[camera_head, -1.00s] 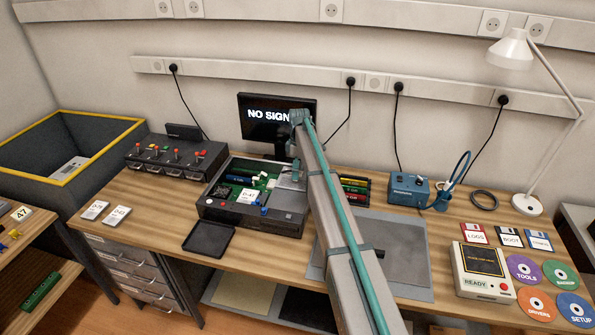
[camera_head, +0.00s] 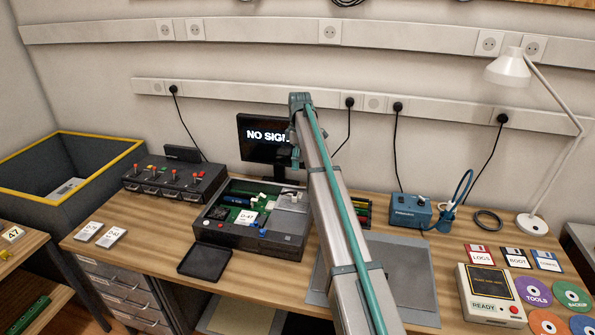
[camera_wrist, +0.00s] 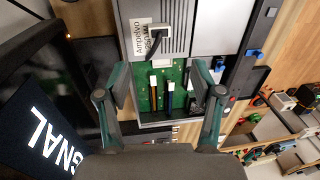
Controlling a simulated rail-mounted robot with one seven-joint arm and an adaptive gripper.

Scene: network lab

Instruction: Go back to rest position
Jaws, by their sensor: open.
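My gripper (camera_wrist: 160,95) is open and empty in the wrist view, its two teal fingers wide apart. It is above the open computer case. The case (camera_head: 240,234) stands on the bench in the head view, with a green board and a white label inside. In the wrist view, the green board (camera_wrist: 150,102) shows between the fingers, with two white-topped sticks on it and a grey unit (camera_wrist: 178,30) beside it. In the head view, my arm's end is in front of the monitor (camera_head: 262,132), and its fingertips cannot be made out.
A black box with red knobs (camera_head: 175,180) stands left of the case, and a black tray (camera_head: 205,261) lies in front. A blue station (camera_head: 410,211), a lamp (camera_head: 512,70), floppy disks (camera_head: 514,258) and discs are to the right.

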